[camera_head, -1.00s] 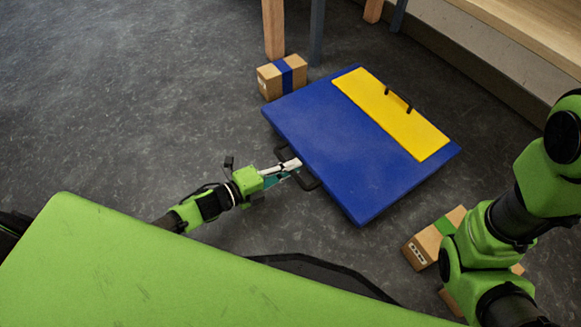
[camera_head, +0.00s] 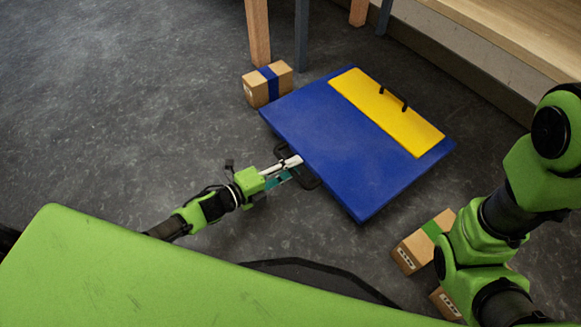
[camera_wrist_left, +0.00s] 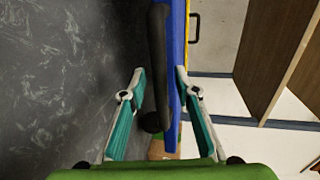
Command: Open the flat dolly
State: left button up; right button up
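The flat dolly is a blue board (camera_head: 340,145) with a yellow panel (camera_head: 388,112) that has a small black handle. A black loop handle (camera_head: 312,181) sticks out from the blue board's near left edge. My left gripper (camera_head: 293,163) is at this handle. In the left wrist view, its fingers (camera_wrist_left: 160,74) are apart, with the black handle bar (camera_wrist_left: 157,45) and the blue board's edge (camera_wrist_left: 178,50) between them. The left finger stands clear of the bar; whether the right finger touches the board is unclear. My right arm shows at the right; its gripper is out of view.
A cardboard box with blue tape (camera_head: 268,84) stands by the dolly's far left corner. A box with green tape (camera_head: 423,241) is near my right arm, with another box (camera_head: 447,303) below. A wooden table leg (camera_head: 258,32) stands behind. The floor at left is clear.

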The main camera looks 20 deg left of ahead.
pick_arm(q)
jog(key=v, duration=1.2)
dwell(0.4)
